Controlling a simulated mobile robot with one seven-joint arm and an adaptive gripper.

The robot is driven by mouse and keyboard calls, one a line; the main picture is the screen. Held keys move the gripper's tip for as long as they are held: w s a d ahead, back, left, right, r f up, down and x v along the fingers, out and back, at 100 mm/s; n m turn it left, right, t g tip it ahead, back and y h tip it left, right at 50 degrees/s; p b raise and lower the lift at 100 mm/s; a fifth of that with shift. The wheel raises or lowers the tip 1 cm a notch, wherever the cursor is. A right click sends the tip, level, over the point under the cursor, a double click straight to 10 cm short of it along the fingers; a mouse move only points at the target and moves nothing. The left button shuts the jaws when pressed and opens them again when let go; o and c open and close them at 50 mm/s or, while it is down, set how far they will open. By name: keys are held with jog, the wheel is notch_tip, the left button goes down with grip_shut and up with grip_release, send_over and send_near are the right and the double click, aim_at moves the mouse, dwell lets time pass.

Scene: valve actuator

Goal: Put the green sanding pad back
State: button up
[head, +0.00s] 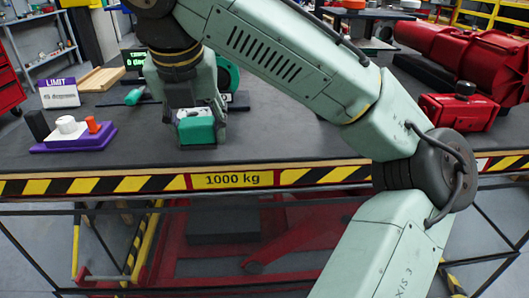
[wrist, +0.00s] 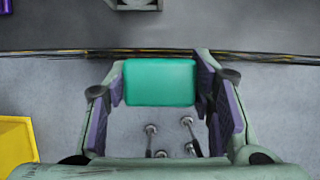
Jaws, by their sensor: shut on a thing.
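In the wrist view the pad (wrist: 160,82) sits between the two purple-lined fingers of my gripper (wrist: 162,88), one on each side. The pad's sides against the fingers are hidden. I cannot tell from these views whether the pad touches the bench top.
A purple base (head: 75,139) with white and orange parts stands at left, near a LIMIT sign (head: 59,93). A wooden tray (head: 98,79) and a green-handled item (head: 134,96) lie behind. A red valve assembly (head: 465,60) occupies the right. The bench's front middle is clear.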

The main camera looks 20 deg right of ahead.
jog(key=shift+s+d+f, duration=0.2)
jog(key=shift+d+f, duration=0.15)
jog(key=shift+d, duration=0.15)
jog(key=shift+s+d+f, duration=0.15)
jog(key=shift+d+f, duration=0.15)
jog(key=shift+d, duration=0.15)
jog(key=p, duration=0.2)
send_near(263, 134)
jog(key=shift+w+f, duration=0.85)
jog(key=f, duration=0.3)
jog(key=shift+w+d, duration=0.2)
jog(key=shift+d, duration=0.15)
jog(key=shift+a+f, duration=0.1)
jog(key=shift+f, duration=0.2)
jog(key=shift+f, duration=0.15)
jog(key=o, duration=1.1)
